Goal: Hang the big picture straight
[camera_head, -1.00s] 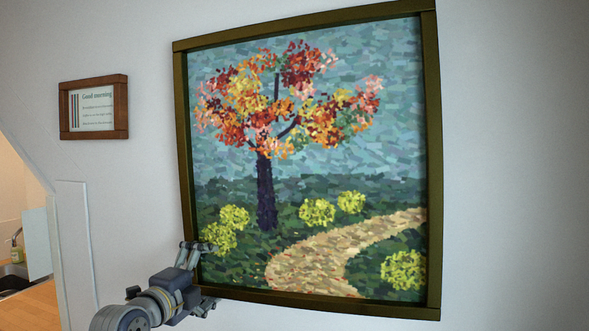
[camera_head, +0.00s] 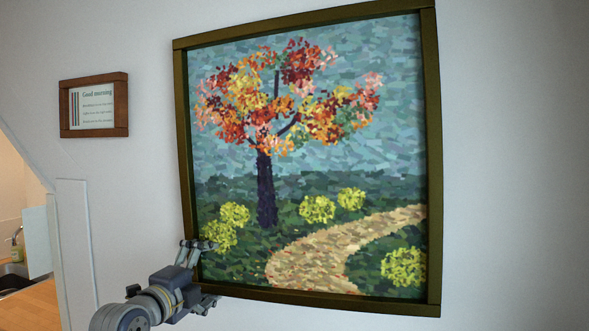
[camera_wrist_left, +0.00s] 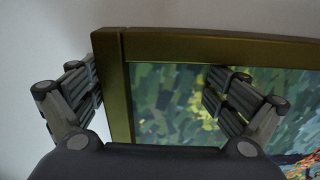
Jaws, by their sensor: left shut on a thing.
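The big picture (camera_head: 309,227) hangs on the white wall, a tree with autumn leaves and a path in a dark olive-gold frame. In the head view its edges slant with perspective, so I cannot tell whether it is exactly level. My left gripper (camera_head: 209,272) is at the frame's lower left corner, shut on it. In the left wrist view the gripper (camera_wrist_left: 148,80) has one finger outside the frame (camera_wrist_left: 117,92) and the other over the painted side. The exact contact is partly hidden. My right gripper is not in view.
A small brown-framed sign (camera_head: 94,106) reading "Good morning" hangs on the wall to the left. At the lower left an opening shows a wooden counter (camera_head: 30,305) and a sink (camera_head: 14,279). The wall right of the big picture is bare.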

